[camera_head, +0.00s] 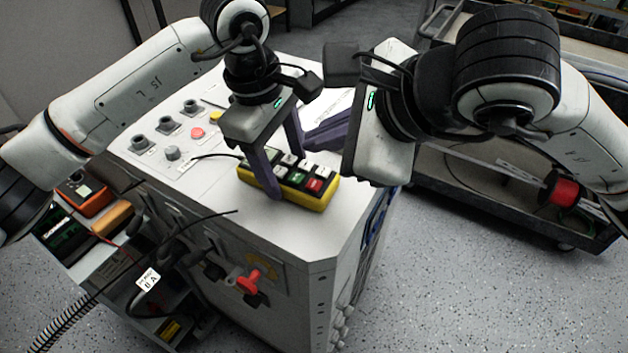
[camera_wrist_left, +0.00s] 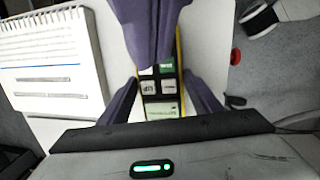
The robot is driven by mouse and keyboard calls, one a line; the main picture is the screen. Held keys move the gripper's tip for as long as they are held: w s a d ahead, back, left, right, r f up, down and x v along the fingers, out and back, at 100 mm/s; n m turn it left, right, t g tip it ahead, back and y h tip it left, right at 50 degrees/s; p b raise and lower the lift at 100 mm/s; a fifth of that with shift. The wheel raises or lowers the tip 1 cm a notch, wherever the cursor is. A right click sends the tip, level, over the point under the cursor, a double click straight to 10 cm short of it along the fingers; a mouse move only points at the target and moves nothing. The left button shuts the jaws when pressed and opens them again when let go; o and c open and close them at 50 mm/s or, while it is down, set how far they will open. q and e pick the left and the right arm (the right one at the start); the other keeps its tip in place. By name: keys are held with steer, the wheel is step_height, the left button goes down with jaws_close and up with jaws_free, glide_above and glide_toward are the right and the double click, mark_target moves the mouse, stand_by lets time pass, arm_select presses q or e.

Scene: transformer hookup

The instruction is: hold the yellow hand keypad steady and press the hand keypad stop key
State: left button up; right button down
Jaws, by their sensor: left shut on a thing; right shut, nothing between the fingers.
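The yellow hand keypad (camera_head: 328,196) lies on the white cabinet top, with white, green, black and red keys. Its red key (camera_head: 314,185), likely the stop key, shows at the near right. My left gripper (camera_head: 284,172) is shut across the keypad, one finger on each long side. In the left wrist view the keypad (camera_wrist_left: 160,87) runs between these fingers. My right gripper (camera_head: 308,142) is shut and empty, its purple fingers just beyond the keypad. In the wrist view my right gripper (camera_wrist_left: 150,40) hides the keypad's far part, red key included. I cannot tell whether it touches a key.
The cabinet top (camera_head: 255,222) carries several knobs and a red button (camera_head: 197,132) to the left. A spiral notepad (camera_wrist_left: 50,65) lies beside the keypad. A red handle (camera_head: 249,281) sticks out of the cabinet front. A dark cart (camera_head: 480,205) stands at the right.

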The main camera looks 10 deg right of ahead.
arm_select(q)
steer(key=o, duration=1.5)
steer(key=shift+c, duration=0.2)
